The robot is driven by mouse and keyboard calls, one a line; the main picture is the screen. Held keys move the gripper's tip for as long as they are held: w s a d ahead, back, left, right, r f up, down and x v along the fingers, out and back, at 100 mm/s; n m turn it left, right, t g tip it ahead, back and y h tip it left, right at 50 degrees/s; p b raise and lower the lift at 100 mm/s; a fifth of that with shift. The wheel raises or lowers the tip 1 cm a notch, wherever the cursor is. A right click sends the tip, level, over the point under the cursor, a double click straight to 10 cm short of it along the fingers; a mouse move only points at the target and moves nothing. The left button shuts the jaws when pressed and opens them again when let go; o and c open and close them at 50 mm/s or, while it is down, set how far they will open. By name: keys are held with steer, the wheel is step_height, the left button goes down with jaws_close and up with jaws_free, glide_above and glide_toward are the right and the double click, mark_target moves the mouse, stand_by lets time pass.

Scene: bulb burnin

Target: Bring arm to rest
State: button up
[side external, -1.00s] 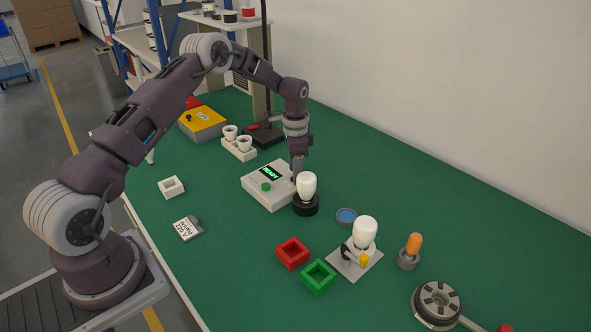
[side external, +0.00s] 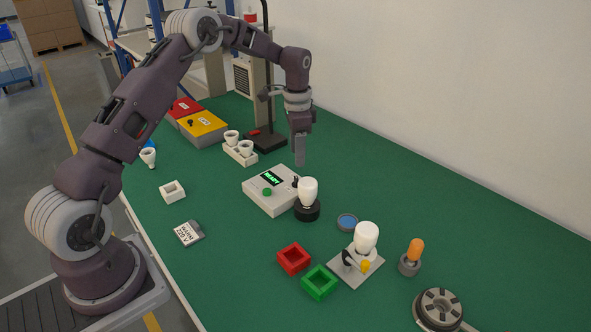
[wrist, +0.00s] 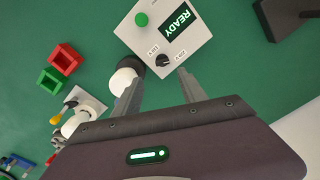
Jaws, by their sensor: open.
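My gripper (side external: 300,150) hangs pointing down above the back right corner of the white tester box, apart from it. In the wrist view my gripper (wrist: 157,92) shows two separated fingers with nothing between them. The tester box (side external: 268,200) has a green button and a lit display reading READY; it also shows in the wrist view (wrist: 190,58), with a black knob (wrist: 163,60) between two voltage labels. A white bulb (side external: 308,190) stands upright in a round black socket (side external: 307,212) beside the box. In the wrist view my left finger partly hides this bulb (wrist: 122,82).
A second white bulb (side external: 366,238) stands on a grey plate (side external: 347,278). Red (side external: 293,258) and green (side external: 319,282) square trays lie in front. A white holder with bulbs (side external: 240,154), a yellow box (side external: 203,128) and a dark stand (side external: 266,138) are behind. Green mat at right rear is clear.

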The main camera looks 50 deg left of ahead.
steer(key=s+d+r+n+t, duration=0.1)
steer(key=s+d+r, duration=0.5)
steer(key=r, duration=0.4)
steer(key=s+d+r+n+t, duration=0.2)
steer(key=s+d+r, duration=0.2)
steer(key=s+r, duration=0.55)
steer(key=s+d+n+t, duration=0.1)
steer(key=s+d, duration=0.1)
steer(key=s, duration=0.8)
steer(key=s+d+n+t, duration=0.1)
steer(key=s+d+n, duration=0.1)
steer(key=s, duration=0.8)
steer(key=shift+d, duration=0.65)
